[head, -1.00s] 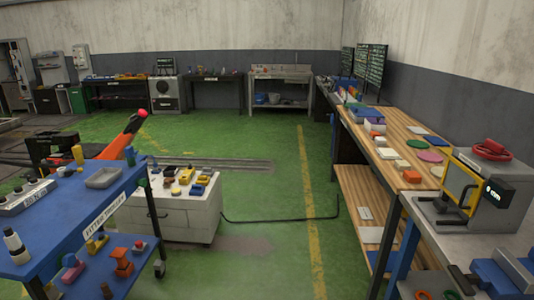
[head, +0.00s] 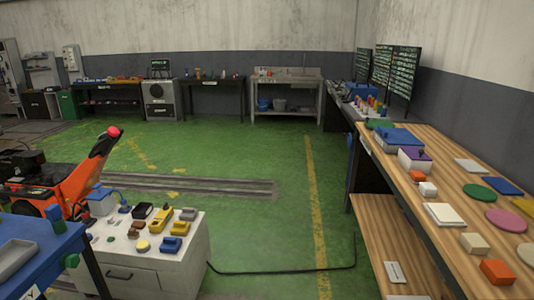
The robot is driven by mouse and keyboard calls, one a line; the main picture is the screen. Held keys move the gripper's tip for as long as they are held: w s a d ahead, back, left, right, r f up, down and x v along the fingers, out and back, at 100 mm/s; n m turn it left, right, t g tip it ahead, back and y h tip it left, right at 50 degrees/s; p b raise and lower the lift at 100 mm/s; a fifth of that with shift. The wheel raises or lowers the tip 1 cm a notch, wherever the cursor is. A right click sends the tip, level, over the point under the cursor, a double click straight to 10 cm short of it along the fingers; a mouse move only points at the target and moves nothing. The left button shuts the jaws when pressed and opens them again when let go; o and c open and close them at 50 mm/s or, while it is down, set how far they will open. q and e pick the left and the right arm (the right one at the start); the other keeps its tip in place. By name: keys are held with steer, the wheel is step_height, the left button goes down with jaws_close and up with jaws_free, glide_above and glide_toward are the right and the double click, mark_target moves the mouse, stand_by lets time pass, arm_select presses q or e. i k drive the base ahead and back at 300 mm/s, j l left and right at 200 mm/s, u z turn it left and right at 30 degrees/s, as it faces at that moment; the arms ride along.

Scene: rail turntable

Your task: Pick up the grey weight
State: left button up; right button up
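I cannot single out the grey weight with certainty. A small grey piece (head: 188,213) lies on top of the white cabinet (head: 150,268), at the back right of its top, but it is too small to tell what it is. Around it on the cabinet are a yellow piece (head: 160,220), a black piece (head: 142,211) and blue pieces (head: 171,244). Neither of my grippers shows in the head view.
A blue table (head: 50,268) with a grey tray (head: 14,258) stands at the lower left. A long wooden bench (head: 419,202) with coloured discs and blocks runs along the right. A black cable (head: 290,271) lies on the green floor between.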

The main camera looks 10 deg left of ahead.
mark_target(188, 215)
steer(key=i, duration=0.95)
steer(key=i+u, duration=0.1)
steer(key=i, duration=0.8)
